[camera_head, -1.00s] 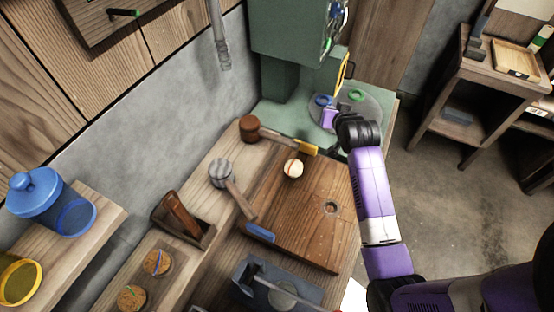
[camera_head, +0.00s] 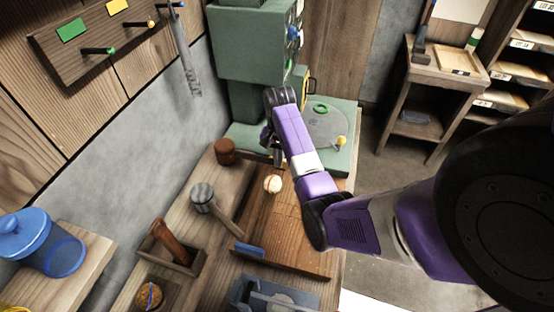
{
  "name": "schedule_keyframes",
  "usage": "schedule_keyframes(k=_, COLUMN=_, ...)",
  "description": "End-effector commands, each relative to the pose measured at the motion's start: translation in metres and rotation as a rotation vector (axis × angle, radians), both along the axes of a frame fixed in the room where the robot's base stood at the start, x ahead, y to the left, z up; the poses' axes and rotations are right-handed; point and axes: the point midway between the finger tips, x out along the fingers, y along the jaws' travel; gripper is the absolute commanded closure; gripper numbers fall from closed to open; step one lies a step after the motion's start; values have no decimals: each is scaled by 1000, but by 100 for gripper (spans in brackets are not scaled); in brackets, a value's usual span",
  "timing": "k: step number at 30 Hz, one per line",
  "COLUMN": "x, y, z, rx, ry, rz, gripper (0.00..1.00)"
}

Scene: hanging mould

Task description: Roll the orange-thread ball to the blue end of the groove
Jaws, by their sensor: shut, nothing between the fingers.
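The ball (camera_head: 272,184), pale with orange-red thread, rests on the brown wooden board (camera_head: 285,243) toward its far end. A blue marker (camera_head: 250,250) sits at the board's near left edge. The groove itself is hard to make out. My gripper (camera_head: 277,160) is shut and empty, pointing down just beyond the ball at the board's far end. I cannot tell whether it touches the ball. My arm hides the yellow marker and the right part of the board.
A grey-headed mallet (camera_head: 203,195) lies along the board's left side, with a brown mallet (camera_head: 225,150) behind it. A green machine (camera_head: 250,45) with a round plate (camera_head: 325,125) stands at the back. A blue-grey vice-like tool (camera_head: 270,295) sits in front.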

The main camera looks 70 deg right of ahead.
Motion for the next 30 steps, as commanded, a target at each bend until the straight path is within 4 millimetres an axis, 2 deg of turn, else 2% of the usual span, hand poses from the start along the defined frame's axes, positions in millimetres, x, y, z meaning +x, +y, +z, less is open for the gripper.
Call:
schedule_keyframes(k=6, x=-1, y=1, z=-39, rx=2, ry=3, rz=1, gripper=100)
schedule_keyframes(k=12, x=0, y=0, z=-63, rx=0, ry=1, rz=1, gripper=100)
schedule_keyframes(k=18, x=0, y=0, z=-71, rx=-1, ry=-1, rz=2, gripper=100)
schedule_keyframes(k=26, x=0, y=0, z=-71, rx=-2, ry=-1, rz=2, gripper=100)
schedule_keyframes(k=30, x=8, y=0, z=-73, rx=-2, ry=-1, rz=4, gripper=100)
